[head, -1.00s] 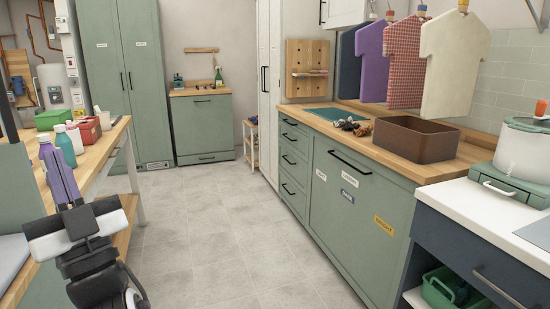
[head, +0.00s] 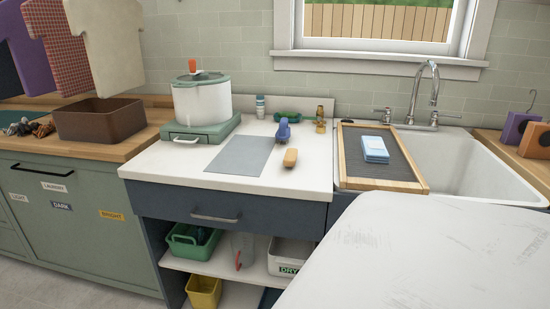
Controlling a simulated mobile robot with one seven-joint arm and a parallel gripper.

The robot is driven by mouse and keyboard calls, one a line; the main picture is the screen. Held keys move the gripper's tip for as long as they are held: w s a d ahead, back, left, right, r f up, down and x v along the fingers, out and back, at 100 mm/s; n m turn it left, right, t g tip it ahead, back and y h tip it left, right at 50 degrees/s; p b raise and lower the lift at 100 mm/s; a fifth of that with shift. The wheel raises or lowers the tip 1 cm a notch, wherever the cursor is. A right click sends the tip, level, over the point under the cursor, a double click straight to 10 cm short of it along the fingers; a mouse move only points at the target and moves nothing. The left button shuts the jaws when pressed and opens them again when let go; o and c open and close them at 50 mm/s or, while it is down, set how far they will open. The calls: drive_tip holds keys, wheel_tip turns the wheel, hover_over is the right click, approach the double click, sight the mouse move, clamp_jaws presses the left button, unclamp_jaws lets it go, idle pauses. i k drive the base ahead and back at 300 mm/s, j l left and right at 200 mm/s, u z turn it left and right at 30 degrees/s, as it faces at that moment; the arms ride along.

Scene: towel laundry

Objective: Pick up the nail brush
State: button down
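A small tan, wood-coloured block-like piece (head: 290,157) lies on the white countertop (head: 255,185), right of a grey mat; it looks like the nail brush, but its bristles cannot be made out. A blue object (head: 283,130) with a rounded head stands just behind it. My gripper is not in this view, so its state and its place relative to the brush do not show.
A white pot (head: 201,98) stands on a green base left of the grey mat (head: 240,154). The sink (head: 470,165) is at the right, with a framed dark tray (head: 405,172) holding blue-and-white cloths. A large pale scuffed surface (head: 420,260) fills the lower right.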

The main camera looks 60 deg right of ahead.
sight(290, 160)
drive_tip(key=z, duration=1.75)
drive_tip(key=i+l+u, duration=0.2)
drive_tip(key=i+l, duration=0.15)
drive_tip(key=i+l+u, duration=0.45)
drive_tip(key=i+l, duration=0.15)
drive_tip(key=l, duration=0.35)
